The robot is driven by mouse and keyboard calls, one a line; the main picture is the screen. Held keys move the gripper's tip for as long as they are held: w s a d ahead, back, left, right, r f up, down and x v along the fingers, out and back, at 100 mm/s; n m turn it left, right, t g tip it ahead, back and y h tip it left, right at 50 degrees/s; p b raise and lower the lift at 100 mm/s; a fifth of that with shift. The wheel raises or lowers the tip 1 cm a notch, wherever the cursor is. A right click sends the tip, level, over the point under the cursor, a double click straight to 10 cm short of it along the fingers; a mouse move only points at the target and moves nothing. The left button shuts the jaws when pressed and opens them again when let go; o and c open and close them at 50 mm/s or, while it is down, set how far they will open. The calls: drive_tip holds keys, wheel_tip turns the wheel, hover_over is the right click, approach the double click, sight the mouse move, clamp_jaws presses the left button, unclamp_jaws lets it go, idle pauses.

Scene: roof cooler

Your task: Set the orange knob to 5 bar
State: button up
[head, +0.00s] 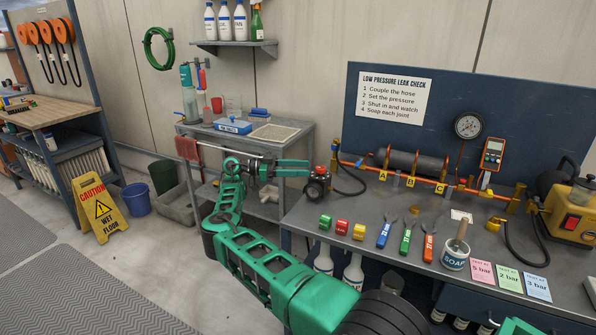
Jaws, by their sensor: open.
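The orange-red knob (321,170) tops a dark regulator (318,188) at the left end of the bench. My arm reaches in from the left, and my gripper (307,168) is open with its green fingers close to the knob's left side. I cannot tell whether they touch the knob or sit around it. A black hose runs from the regulator to the orange pipe. The knob's marks are too small to read.
A pink card (481,273) reads 5 bar, beside 2 bar and 3 bar cards. Coloured blocks, wrenches and a soap pot (455,254) lie along the bench (400,262). A grey side table (290,130) stands behind my arm. A yellow pump (570,215) stands right.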

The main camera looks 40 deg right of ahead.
drive_tip(key=shift+r, duration=0.1)
idle(0.3)
drive_tip(key=s+d+r+n, duration=0.1)
drive_tip(key=r+n, duration=0.1)
drive_tip(key=s+d+r+n, duration=0.1)
drive_tip(key=s, duration=0.1)
drive_tip(key=s+d+r+n, duration=0.2)
drive_tip(key=shift+r+n+g, duration=0.3)
drive_tip(key=shift+g, duration=0.1)
drive_tip(key=s+d+r+n+t+h, duration=0.1)
drive_tip(key=s+d+r+n+h, duration=0.1)
drive_tip(key=s+n, duration=0.65)
drive_tip(key=n+t+h, duration=0.3)
drive_tip(key=n+t, duration=1.2)
drive_tip(key=n, duration=1.7)
approach(317, 170)
drive_tip(key=d, duration=0.4)
drive_tip(key=w+d, duration=0.1)
drive_tip(key=d, duration=0.3)
drive_tip(key=w+d, duration=0.1)
drive_tip(key=d, duration=0.3)
drive_tip(key=shift+r, duration=0.2)
drive_tip(key=shift+a, duration=0.1)
drive_tip(key=c, duration=1.1)
